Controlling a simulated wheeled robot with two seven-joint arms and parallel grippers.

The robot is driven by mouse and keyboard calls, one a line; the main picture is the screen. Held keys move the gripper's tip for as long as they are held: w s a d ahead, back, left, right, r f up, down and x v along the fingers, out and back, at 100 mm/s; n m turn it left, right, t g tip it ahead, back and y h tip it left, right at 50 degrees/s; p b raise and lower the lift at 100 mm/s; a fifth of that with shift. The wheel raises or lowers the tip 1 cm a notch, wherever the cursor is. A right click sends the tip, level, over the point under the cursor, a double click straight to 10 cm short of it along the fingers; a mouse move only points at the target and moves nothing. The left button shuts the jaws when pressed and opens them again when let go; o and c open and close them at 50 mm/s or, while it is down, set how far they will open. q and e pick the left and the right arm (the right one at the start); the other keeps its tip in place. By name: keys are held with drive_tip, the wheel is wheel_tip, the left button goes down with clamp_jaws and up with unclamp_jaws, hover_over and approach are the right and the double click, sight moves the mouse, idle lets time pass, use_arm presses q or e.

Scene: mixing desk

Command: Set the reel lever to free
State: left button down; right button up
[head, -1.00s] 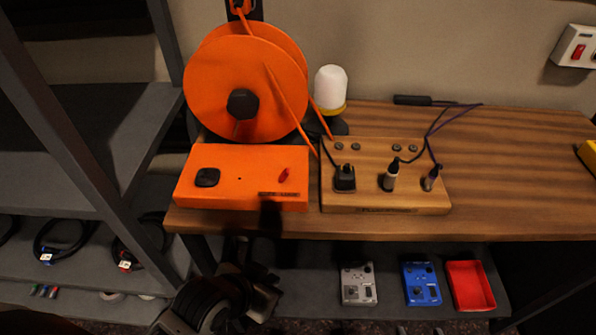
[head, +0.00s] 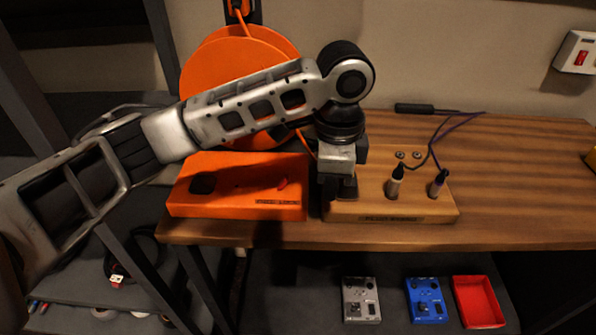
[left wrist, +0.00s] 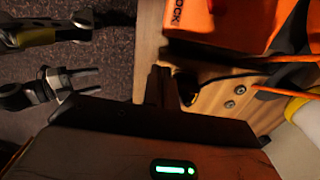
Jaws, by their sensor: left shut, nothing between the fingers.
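The orange base unit (head: 235,205) stands at the left front of the desk, below the orange reel (head: 215,55). The small red lever (head: 282,184) stands on the right part of its top, leaning slightly right. A label runs along the front edge near it; in the left wrist view the orange base (left wrist: 215,22) shows the word LOCK. My left gripper (head: 341,190) points down just right of the base, over the left part of the wooden box (head: 425,203). Its fingers (left wrist: 157,85) are shut and empty, apart from the lever.
Two plugs with cables, one of them the grey plug (head: 394,185), stand in the wooden box. My left forearm covers much of the reel. The white lamp (left wrist: 305,125) is close by at the back. The desk (head: 525,185) is clear to the right.

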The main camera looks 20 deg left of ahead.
use_arm(q)
wheel_tip(320, 180, up, 8)
drive_tip(key=y, duration=0.2)
hover_over(295, 187)
drive_tip(key=d, duration=0.2)
drive_tip(key=shift+w+n, duration=0.25)
drive_tip(key=shift+n, duration=0.05)
drive_tip(key=f, duration=0.3)
drive_tip(key=a+f, duration=0.1)
drive_tip(key=f, duration=0.5)
drive_tip(key=shift+s+a, duration=0.15)
drive_tip(key=shift+s, duration=0.1)
drive_tip(key=shift+f, duration=0.45)
